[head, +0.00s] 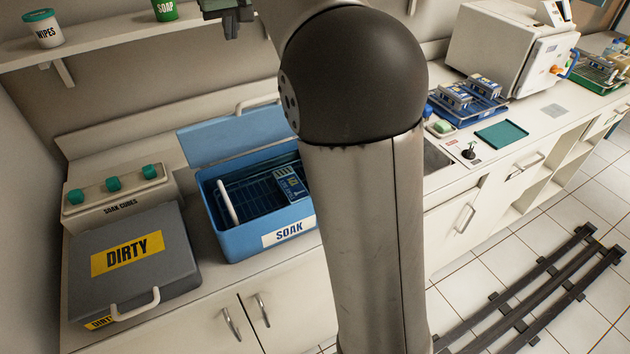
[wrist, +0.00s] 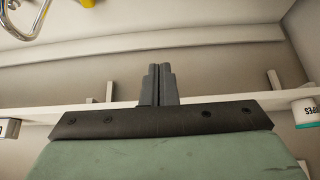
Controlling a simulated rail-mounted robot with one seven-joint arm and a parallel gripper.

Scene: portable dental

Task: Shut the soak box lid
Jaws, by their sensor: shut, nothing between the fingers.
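The soak box (head: 262,236) is a blue box with a white SOAK label, on the counter in the head view. Its blue lid (head: 225,137) stands open, raised along the back edge. A light handle (head: 258,103) shows at the lid's far edge. Inside lie a wire basket and a blue-and-white cassette (head: 291,183). My arm hides the right end of the box and lid. My gripper (wrist: 159,72) is shut and empty in the wrist view, near the wall shelf. Only part of it may show at the top of the head view. The box is not in the wrist view.
A grey DIRTY box (head: 135,262) with its lid down stands left of the soak box, before the SOAK CUBES dispenser (head: 118,197). A wall shelf (head: 120,38) runs above, holding a wipes tub (head: 44,29) and a green soap tub (head: 165,10). A steriliser (head: 512,48) stands right.

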